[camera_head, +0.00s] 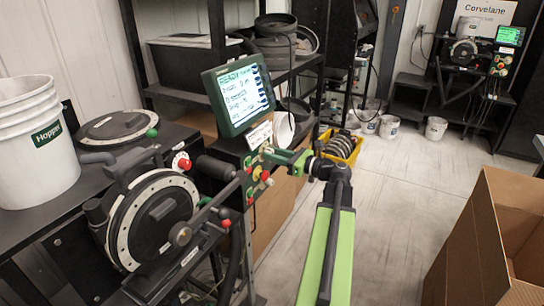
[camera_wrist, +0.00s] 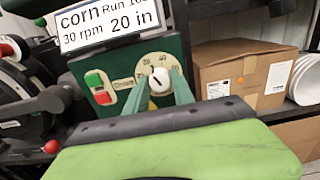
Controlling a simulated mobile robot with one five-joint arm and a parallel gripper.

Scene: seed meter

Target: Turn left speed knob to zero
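In the wrist view a pale round speed dial (camera_wrist: 152,64) with printed numbers is on a dark green control panel (camera_wrist: 122,62). Its small light knob (camera_wrist: 159,80) sits in the dial's middle; the pointer's exact reading is too small to tell. My gripper (camera_wrist: 158,82) has its two green fingers apart, one on each side of the knob. I cannot tell whether they touch it. In the head view my gripper (camera_head: 287,160) reaches to the control panel (camera_head: 258,178) below the monitor, and the knob cannot be made out there.
A green button (camera_wrist: 93,79) and red button (camera_wrist: 103,97) are left of the dial. A sign (camera_wrist: 108,20) reads corn, 30 rpm, 20 in. A cardboard box (camera_wrist: 240,78) stands to the right. The monitor (camera_head: 240,93) is above the panel; the seed meter (camera_head: 155,220) is left.

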